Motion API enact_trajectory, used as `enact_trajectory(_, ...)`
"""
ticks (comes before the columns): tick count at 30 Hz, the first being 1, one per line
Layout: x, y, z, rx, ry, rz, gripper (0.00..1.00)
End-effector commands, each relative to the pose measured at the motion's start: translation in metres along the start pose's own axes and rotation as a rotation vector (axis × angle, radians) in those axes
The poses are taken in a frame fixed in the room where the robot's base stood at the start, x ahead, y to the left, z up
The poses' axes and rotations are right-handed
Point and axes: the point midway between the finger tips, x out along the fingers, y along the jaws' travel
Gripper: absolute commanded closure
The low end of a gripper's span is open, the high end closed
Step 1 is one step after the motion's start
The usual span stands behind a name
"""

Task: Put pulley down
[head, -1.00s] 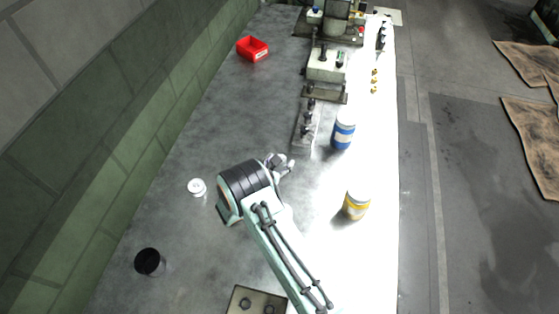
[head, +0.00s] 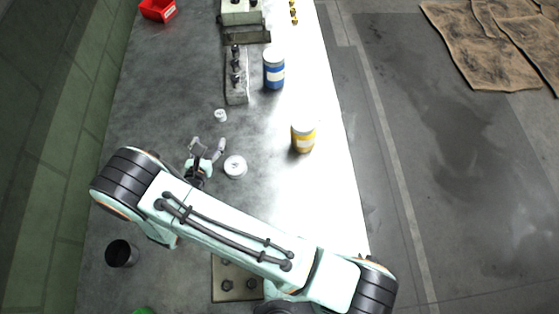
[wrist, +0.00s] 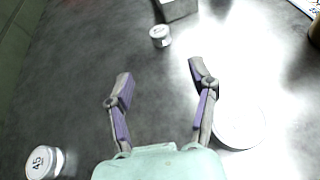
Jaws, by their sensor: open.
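My gripper (head: 207,147) is open and empty above the grey table; its spread fingers also show in the wrist view (wrist: 160,78). A wide white disc, which looks like the pulley (head: 235,166), lies flat on the table just right of my gripper. In the wrist view this pulley (wrist: 243,127) is partly hidden behind the right finger. I cannot tell whether they touch. A smaller white round piece (head: 220,115) stands beyond the fingertips, and it also shows in the wrist view (wrist: 160,36). A white cylinder marked 45 (wrist: 42,162) is at the lower left there.
A yellow-banded can (head: 303,138) and a blue can (head: 273,70) stand to the right. A grey block with dark pegs (head: 237,88) lies farther back. A black cup (head: 121,254), a plate with bolts (head: 237,283) and a red bin (head: 157,10) are also on the table (head: 150,100).

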Motion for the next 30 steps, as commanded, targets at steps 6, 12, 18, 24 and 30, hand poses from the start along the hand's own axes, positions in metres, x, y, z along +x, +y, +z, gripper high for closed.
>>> enact_trajectory(6, 0.009, -0.025, 0.025, 0.216, 0.053, -0.113, 0.42)
enact_trajectory(12, -0.002, -0.124, 0.085, 0.993, 0.206, -0.538, 0.42)
enact_trajectory(18, -0.080, -0.206, 0.117, 1.759, 0.303, -1.016, 0.42)
enact_trajectory(24, -0.182, -0.243, 0.124, 2.245, 0.328, -1.415, 0.42)
enact_trajectory(30, -0.240, -0.252, 0.118, 2.417, 0.298, -1.620, 0.36)
